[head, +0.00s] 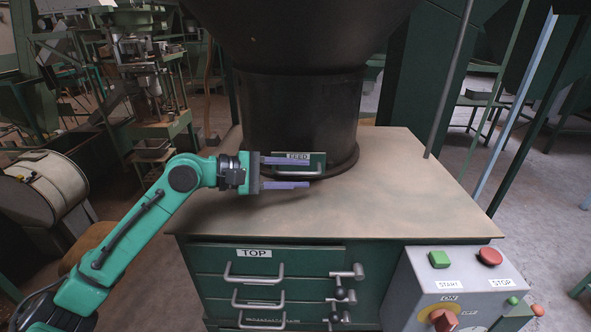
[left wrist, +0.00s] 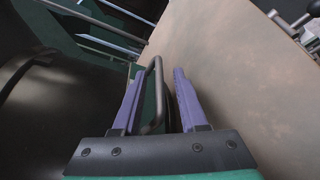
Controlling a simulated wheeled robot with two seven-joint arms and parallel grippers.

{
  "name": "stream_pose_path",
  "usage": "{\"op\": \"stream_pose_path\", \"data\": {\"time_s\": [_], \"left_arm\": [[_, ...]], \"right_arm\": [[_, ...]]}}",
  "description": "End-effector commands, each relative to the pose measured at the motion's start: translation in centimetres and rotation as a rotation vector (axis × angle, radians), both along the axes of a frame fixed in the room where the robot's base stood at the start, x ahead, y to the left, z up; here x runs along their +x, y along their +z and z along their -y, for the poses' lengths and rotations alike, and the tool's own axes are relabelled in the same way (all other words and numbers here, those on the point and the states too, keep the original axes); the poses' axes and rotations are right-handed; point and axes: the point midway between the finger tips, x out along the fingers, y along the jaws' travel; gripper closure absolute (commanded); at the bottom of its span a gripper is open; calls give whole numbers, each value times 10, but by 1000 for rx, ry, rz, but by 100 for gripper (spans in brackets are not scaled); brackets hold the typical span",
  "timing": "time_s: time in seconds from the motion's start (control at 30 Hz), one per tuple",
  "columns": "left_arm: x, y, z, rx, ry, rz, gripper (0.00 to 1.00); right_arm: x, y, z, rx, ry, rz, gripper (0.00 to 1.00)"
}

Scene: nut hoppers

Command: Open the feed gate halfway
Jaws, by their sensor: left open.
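The feed gate (head: 316,160) is a small green plate labelled FEED with a grey bar handle, low on the front of the black hopper neck (head: 300,110). My left gripper (head: 308,172) is open, its two purple fingers reaching in from the left, one above the other at the handle. In the left wrist view, the gate's handle (left wrist: 157,85) stands between the open fingers (left wrist: 158,72), with gaps on both sides near the tips. How far the gate is open I cannot tell. My right gripper is not in view.
The hopper stands on a cabinet top (head: 420,190), clear at front and right. A control box (head: 440,280) with START and STOP buttons is at front right. A thin post (head: 450,80) rises at the right.

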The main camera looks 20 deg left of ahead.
Motion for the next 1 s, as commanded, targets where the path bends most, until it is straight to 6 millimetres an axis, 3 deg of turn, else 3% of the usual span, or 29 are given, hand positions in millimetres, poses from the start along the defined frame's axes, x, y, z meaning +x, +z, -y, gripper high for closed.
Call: {"op": "stream_pose_path", "data": {"time_s": [0.03,0.13,0.17,1.0], "left_arm": [[0,0,0,0,0,0,58],[0,0,0,0,0,0,96],[0,0,0,0,0,0,100],[-1,-1,0,-1,-1,-2,100]], "right_arm": [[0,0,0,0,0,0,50],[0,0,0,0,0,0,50],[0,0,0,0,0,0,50],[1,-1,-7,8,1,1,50]]}}
